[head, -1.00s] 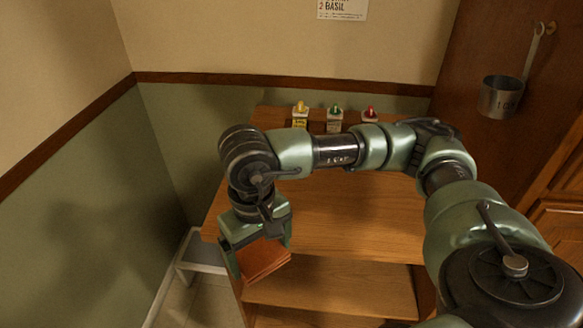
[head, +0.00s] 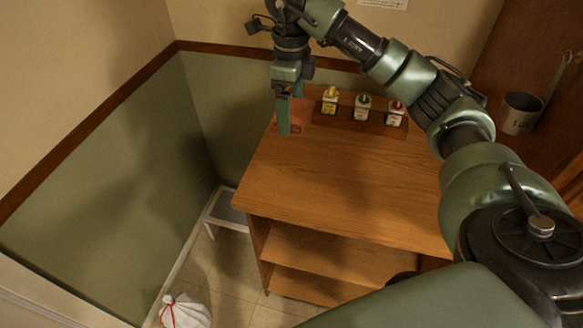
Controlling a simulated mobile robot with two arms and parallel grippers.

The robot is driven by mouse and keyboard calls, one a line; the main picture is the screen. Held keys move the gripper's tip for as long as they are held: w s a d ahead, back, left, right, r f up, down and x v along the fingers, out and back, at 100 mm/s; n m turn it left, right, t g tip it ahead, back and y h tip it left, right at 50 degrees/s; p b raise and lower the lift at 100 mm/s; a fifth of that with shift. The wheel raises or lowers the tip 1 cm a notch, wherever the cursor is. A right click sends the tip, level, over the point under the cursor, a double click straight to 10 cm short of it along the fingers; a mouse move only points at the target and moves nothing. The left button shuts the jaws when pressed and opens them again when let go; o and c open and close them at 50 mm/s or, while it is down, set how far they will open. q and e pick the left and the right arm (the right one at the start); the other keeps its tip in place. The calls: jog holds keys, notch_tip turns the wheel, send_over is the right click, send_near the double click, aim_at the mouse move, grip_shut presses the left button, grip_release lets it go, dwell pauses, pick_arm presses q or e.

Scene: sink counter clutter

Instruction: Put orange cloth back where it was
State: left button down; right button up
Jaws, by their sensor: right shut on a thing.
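The orange cloth (head: 298,113) shows at the back left corner of the wooden counter top, partly hidden behind my right gripper's fingers. My right gripper (head: 290,122) points down there and is shut on the cloth. I cannot tell whether the cloth touches the counter top. My left gripper is not in view.
A wooden rack (head: 345,118) with yellow, green and red-capped bottles stands just right of the cloth. The wooden counter (head: 340,185) is clear in front, with shelves below. A metal cup (head: 520,113) hangs at right. A white bag (head: 185,312) lies on the floor.

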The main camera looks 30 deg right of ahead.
notch_tip(320, 180, down, 5)
jog(key=p, duration=0.2)
send_over(292, 175)
notch_tip(292, 175, down, 9)
notch_tip(292, 175, down, 5)
jog(key=shift+f+p, duration=0.15)
jog(key=shift+p, duration=0.65)
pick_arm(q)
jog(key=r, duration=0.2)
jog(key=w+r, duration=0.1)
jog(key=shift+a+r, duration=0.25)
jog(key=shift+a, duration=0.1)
pick_arm(e)
jog(key=shift+f, duration=0.2)
jog(key=o, duration=1.1)
jog(key=shift+c, duration=0.2)
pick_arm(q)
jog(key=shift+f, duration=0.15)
pick_arm(e)
jog(key=shift+r, duration=0.15)
